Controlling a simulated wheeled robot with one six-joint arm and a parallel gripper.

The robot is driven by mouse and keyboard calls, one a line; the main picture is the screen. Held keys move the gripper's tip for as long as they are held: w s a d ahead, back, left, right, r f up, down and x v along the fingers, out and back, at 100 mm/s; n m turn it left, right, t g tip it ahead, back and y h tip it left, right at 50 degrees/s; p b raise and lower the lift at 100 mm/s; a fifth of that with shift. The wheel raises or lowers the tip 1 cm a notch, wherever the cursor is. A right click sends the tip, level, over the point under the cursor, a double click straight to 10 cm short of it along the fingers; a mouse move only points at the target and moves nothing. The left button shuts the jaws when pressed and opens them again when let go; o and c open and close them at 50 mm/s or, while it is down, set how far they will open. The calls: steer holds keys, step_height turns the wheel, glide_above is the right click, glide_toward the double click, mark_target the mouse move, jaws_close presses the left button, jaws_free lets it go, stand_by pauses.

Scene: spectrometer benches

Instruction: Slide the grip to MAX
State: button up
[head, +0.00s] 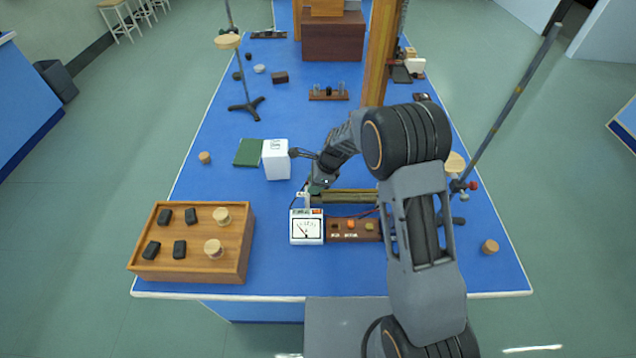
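A long olive sliding rheostat (350,196) lies across the blue bench behind a small meter. My gripper (314,190) points down at its left end. The gripper's fingers are small and partly hidden, so I cannot tell whether they are open, shut or touching the sliding grip. The grip itself cannot be made out apart from the gripper. No MAX marking is legible. A white meter (306,229) with a needle dial stands in front of the rheostat's left end. My arm covers the rheostat's right end.
A brown switch block (352,237) with coloured knobs sits right of the meter. A wooden tray (190,270) with dark blocks and corks is at front left. A white box (276,161) and green book (248,152) stand behind. A tall rod stand (508,100) is right.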

steer(key=shift+o, duration=0.9)
steer(key=shift+d, duration=0.2)
steer(key=b+v, duration=0.1)
steer(key=v, duration=1.2)
steer(key=shift+r, duration=0.35)
steer(key=shift+d, duration=0.1)
steer(key=s+d+r+n+t+h, duration=0.1)
steer(key=s+d+r+n, duration=0.2)
steer(key=s+n, duration=0.3)
steer(key=s+d+r+n+t+h, duration=0.2)
steer(key=s+d+n, duration=0.3)
steer(key=s, duration=0.3)
steer(key=s+d+r+n+t+h, duration=0.1)
steer(key=s+d+r+n, duration=0.2)
steer(key=s+n, duration=0.4)
steer(key=shift+s+d+r+t+h, duration=0.3)
steer(key=shift+s+d, duration=0.05)
steer(key=shift+d, duration=0.25)
